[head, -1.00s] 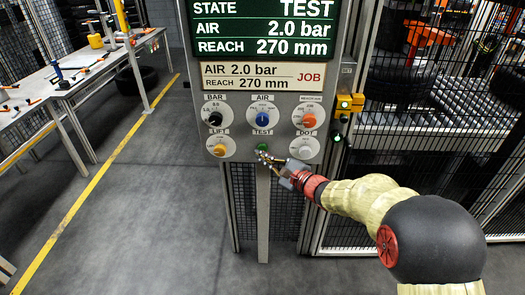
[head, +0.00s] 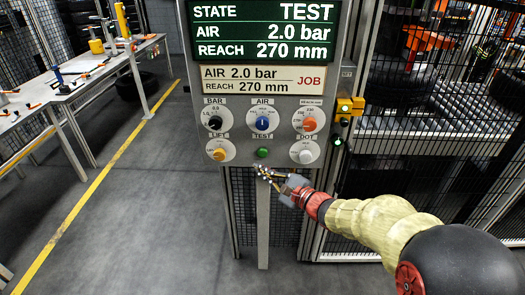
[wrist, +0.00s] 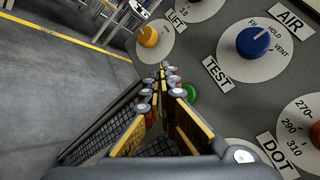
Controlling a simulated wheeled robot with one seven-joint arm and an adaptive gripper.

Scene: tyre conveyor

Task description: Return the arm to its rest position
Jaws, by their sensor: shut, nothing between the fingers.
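My gripper (head: 265,172) is shut and empty, just below the green TEST button (head: 262,153) and apart from it in the head view. In the wrist view my gripper (wrist: 168,80) points toward the panel, its fingers together, with the green TEST button (wrist: 191,93) partly hidden behind them. The control panel (head: 240,180) stands upright on a post. Its screen (head: 262,30) reads STATE TEST, AIR 2.0 bar, REACH 270 mm. The job card (head: 262,78) reads AIR 2.0 bar, REACH 270 mm. My arm reaches in from the lower right.
The panel has a black BAR knob (head: 214,123), a blue AIR knob (head: 262,123), an orange knob (head: 309,124), a yellow LIFT knob (head: 219,154) and a white DOT knob (head: 306,156). Wire fencing (head: 400,140) stands right. A workbench (head: 75,85) stands left; the floor between is clear.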

